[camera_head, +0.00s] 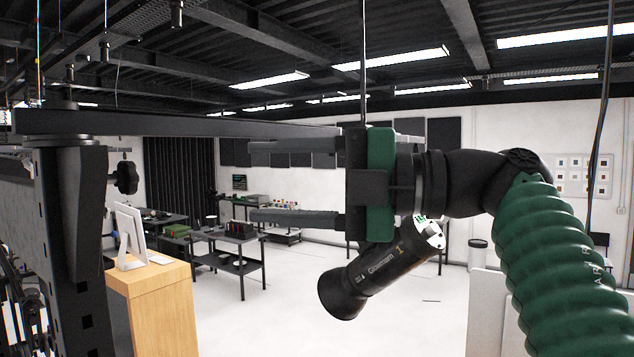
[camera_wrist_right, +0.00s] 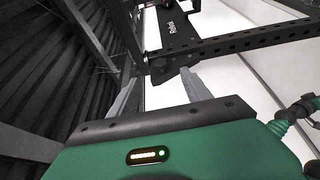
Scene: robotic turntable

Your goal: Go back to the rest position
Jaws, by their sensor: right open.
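My right gripper (camera_head: 252,181) is raised in the middle of the head view. Its two grey fingers point left and stand wide apart, one above the other, with nothing between them. Its green and black body joins my green, ribbed right arm (camera_head: 560,265), which comes in from the right. In the right wrist view the same gripper (camera_wrist_right: 160,75) shows its two fingers apart, with black metal bars beyond them. My left gripper is not seen in either view.
A black metal frame (camera_head: 75,220) stands close at the left. Its horizontal beam (camera_head: 200,125) runs just above the right gripper's upper finger in the picture. A wooden cabinet (camera_head: 155,305) bears a white monitor (camera_head: 130,235). Dark work tables (camera_head: 240,262) stand farther back. The white floor is clear at centre.

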